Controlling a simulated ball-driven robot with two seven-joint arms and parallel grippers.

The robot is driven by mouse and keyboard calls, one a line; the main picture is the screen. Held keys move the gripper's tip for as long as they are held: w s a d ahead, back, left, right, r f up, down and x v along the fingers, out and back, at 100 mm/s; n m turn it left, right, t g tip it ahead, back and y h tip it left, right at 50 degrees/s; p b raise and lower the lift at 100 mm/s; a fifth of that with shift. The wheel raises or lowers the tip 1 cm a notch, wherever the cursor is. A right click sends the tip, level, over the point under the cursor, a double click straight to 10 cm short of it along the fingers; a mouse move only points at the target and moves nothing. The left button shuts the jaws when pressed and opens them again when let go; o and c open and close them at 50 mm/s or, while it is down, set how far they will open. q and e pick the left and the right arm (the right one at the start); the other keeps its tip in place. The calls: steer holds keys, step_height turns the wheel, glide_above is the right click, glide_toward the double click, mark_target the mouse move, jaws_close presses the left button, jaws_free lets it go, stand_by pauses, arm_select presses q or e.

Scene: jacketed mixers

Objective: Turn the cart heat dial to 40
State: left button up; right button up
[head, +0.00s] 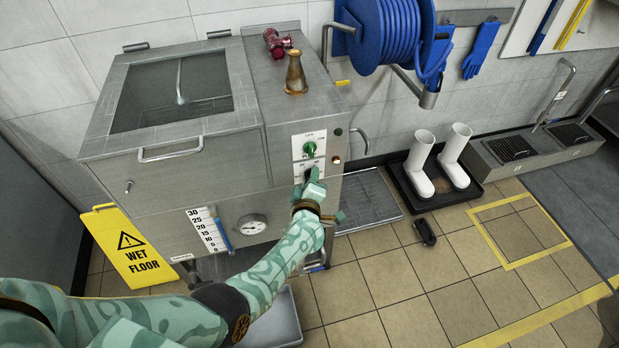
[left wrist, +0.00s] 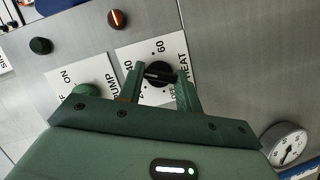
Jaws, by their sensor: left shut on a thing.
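The heat dial is a black knob (left wrist: 158,73) on a white plate lettered HEAT, with 40 and 60 readable in the left wrist view. In the head view the dial is mostly hidden behind my left gripper (head: 312,180), at the lower plate on the front of the steel mixer. In the left wrist view the fingers of my left gripper (left wrist: 160,88) stand on either side of the knob and are shut on it. I cannot read the pointer's exact setting. My right gripper is not in view.
A green pump knob (head: 309,149) sits just above the dial. A round gauge (head: 251,224) is at lower left on the mixer. A brown flask (head: 296,72) and a red fitting (head: 277,43) stand on top. A yellow wet floor sign (head: 131,247) stands at left.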

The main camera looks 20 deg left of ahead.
arm_select(q)
steer(key=shift+s+d+f, duration=0.1)
steer(key=shift+d, duration=0.05)
stand_by(0.4)
steer(key=o, duration=1)
